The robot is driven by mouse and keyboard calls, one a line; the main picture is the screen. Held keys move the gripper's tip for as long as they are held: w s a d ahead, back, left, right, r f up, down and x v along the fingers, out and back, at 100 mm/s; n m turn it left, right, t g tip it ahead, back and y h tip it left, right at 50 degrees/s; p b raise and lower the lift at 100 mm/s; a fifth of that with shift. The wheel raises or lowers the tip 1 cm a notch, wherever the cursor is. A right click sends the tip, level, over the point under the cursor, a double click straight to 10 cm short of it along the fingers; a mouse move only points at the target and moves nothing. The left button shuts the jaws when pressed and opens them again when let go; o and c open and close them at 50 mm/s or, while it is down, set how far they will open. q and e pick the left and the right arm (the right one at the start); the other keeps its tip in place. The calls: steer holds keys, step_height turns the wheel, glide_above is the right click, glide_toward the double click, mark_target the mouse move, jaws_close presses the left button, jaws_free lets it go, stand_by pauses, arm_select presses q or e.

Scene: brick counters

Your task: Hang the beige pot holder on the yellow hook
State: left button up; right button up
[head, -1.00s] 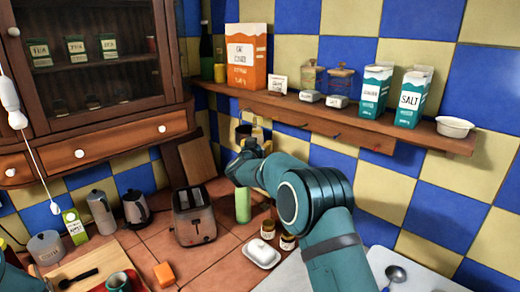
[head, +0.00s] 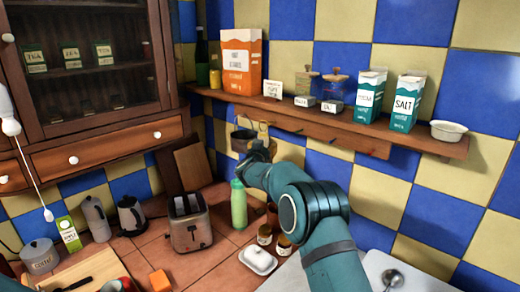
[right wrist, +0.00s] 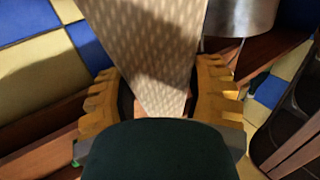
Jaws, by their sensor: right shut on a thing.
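In the right wrist view, the beige pot holder (right wrist: 147,45), with a pale dashed pattern, is pinched at its lower corner between the fingers of my right gripper (right wrist: 165,100). Its upper part runs out of that picture. In the head view my right gripper (head: 258,150) is at the hook rail (head: 325,136) under the wall shelf, beside a small dark hanging pot (head: 243,136). The pot holder is not clearly distinguishable there. My left gripper is out of view.
The metal pot (right wrist: 240,17) hangs close to the pot holder in the wrist view. The shelf (head: 330,121) above carries cartons, jars and a white bowl (head: 453,130). Below are a green bottle (head: 238,205), a toaster (head: 188,222), brown jars and a butter dish (head: 258,260).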

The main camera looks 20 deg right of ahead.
steer(key=shift+w+d+f, duration=0.1)
steer(key=shift+w+d, duration=0.35)
steer(key=shift+d, duration=0.25)
steer(key=shift+w+d, duration=0.4)
steer(key=shift+d, duration=0.3)
steer(key=shift+w+d+f+p, duration=0.35)
steer(key=shift+d+f+p, duration=0.25)
steer(key=shift+p, duration=0.3)
steer(key=shift+r, duration=0.1)
steer(key=o, duration=1.2)
steer(key=shift+s, duration=0.1)
steer(key=v, duration=1.2)
